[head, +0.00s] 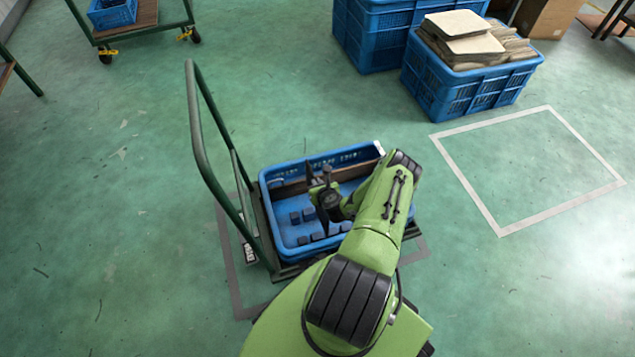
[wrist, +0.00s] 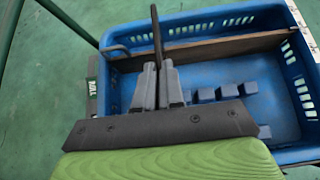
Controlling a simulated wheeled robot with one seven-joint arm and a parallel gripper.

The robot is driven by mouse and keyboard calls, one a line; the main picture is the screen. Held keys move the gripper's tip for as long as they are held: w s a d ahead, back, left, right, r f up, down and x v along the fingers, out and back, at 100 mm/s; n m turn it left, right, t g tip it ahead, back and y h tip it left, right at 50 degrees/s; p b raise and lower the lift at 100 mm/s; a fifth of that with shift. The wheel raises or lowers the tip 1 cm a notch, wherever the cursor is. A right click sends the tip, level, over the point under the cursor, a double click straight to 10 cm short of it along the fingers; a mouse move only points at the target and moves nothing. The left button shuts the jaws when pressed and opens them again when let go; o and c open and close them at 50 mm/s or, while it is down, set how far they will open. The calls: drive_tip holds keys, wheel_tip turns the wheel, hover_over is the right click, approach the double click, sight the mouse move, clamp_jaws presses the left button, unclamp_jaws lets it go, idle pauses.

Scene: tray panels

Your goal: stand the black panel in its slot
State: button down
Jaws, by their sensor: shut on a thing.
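My gripper (wrist: 158,88) is shut on the black panel (wrist: 157,38). In the wrist view the panel shows nearly edge-on, as a thin dark strip rising between the two grey fingers. In the head view my gripper (head: 322,190) is over the blue tray (head: 268,205), and my arm hides part of it. Small blue blocks (head: 295,218) stand in rows on the tray floor; several also show in the wrist view (wrist: 228,91). They are apart, with gaps between them. The panel's lower edge is hidden, so I cannot tell whether it touches the blocks or floor.
A brown panel (wrist: 205,47) stands along the tray's far side. The tray sits on a cart with a green handle (head: 205,130) at its left. Blue crates (head: 455,90) stand at the back right.

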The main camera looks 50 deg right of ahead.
drive_tip(key=shift+f, duration=2.35)
drive_tip(key=shift+f, duration=0.1)
drive_tip(key=shift+f, duration=2.05)
drive_tip(key=c, duration=1.2)
unclamp_jaws()
drive_tip(key=shift+o, duration=0.2)
drive_tip(key=p+v, duration=0.6)
drive_tip(key=v, duration=0.9)
drive_tip(key=shift+s+r+p, duration=0.25)
drive_tip(key=shift+s+p, duration=0.05)
drive_tip(key=shift+w, duration=0.1)
